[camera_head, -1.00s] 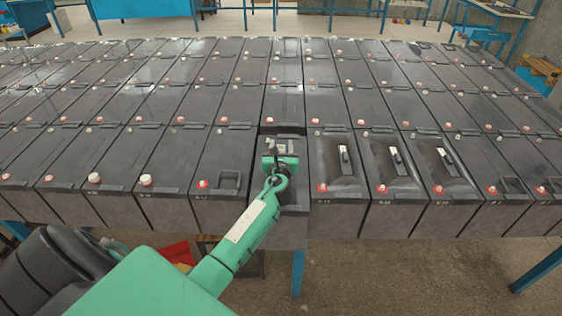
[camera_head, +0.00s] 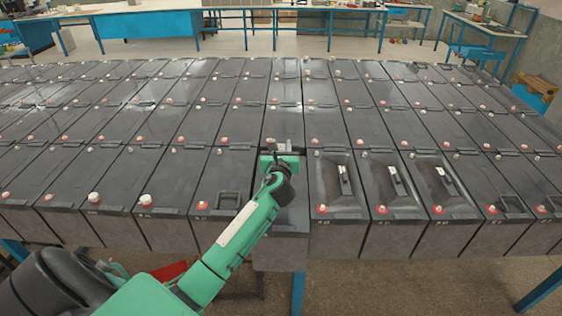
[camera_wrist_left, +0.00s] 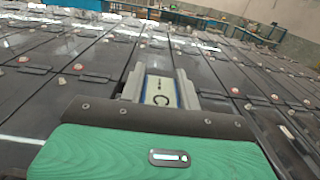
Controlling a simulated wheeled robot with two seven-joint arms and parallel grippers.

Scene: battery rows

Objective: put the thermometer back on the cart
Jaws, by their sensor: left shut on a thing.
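My left gripper (camera_head: 280,147) is shut on a small pale thing, which I take to be the thermometer (camera_wrist_left: 160,92). In the left wrist view it has a cream face with a black C mark and blue edges, between the two grey fingers. In the head view the gripper hangs over the front batteries near the middle, and the arm largely hides the thing. It appears held above the battery tops. My right gripper is not in view. I cannot make out a cart for certain.
Rows of dark batteries (camera_head: 170,175) with red and white caps fill the table ahead. Three front batteries at right carry small black-and-white pieces (camera_head: 394,180). A red thing (camera_head: 170,271) shows low at left, partly hidden by my arm. Blue-legged benches (camera_head: 300,8) stand behind.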

